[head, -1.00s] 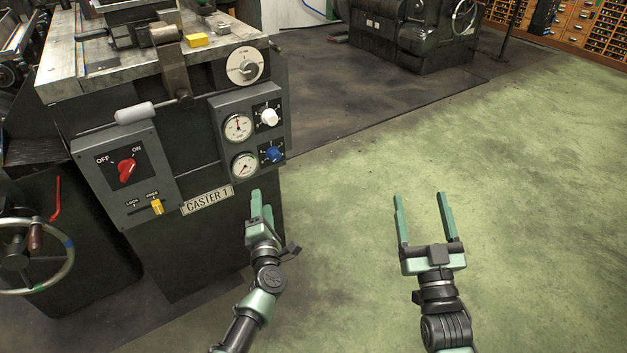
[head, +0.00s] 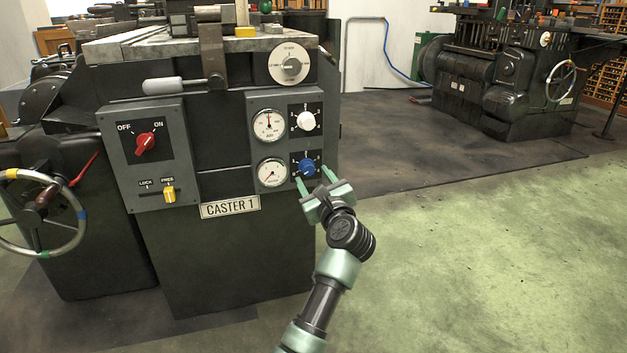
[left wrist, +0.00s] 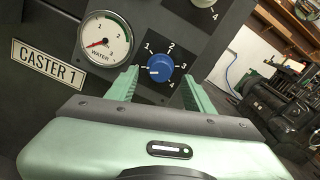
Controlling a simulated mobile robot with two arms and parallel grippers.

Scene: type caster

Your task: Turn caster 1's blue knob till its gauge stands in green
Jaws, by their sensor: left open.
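The blue knob (head: 307,166) is at the lower right of the gauge panel on caster 1, above the CASTER 1 plate (head: 230,207). In the left wrist view the knob (left wrist: 160,67) has a white mark pointing left, outside the numbers 1 to 4. The WATER gauge (head: 272,172) is left of it. In the left wrist view this gauge (left wrist: 104,37) has a red needle low on the left, away from the green arc at its upper right. My left gripper (head: 313,175) is open, its fingers on either side of the knob; contact cannot be told.
A white knob (head: 306,121) and another gauge (head: 268,125) sit just above. A red switch (head: 145,143) and yellow lever (head: 169,194) are on the left panel. Green floor to the right is clear; another dark machine (head: 500,85) stands behind.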

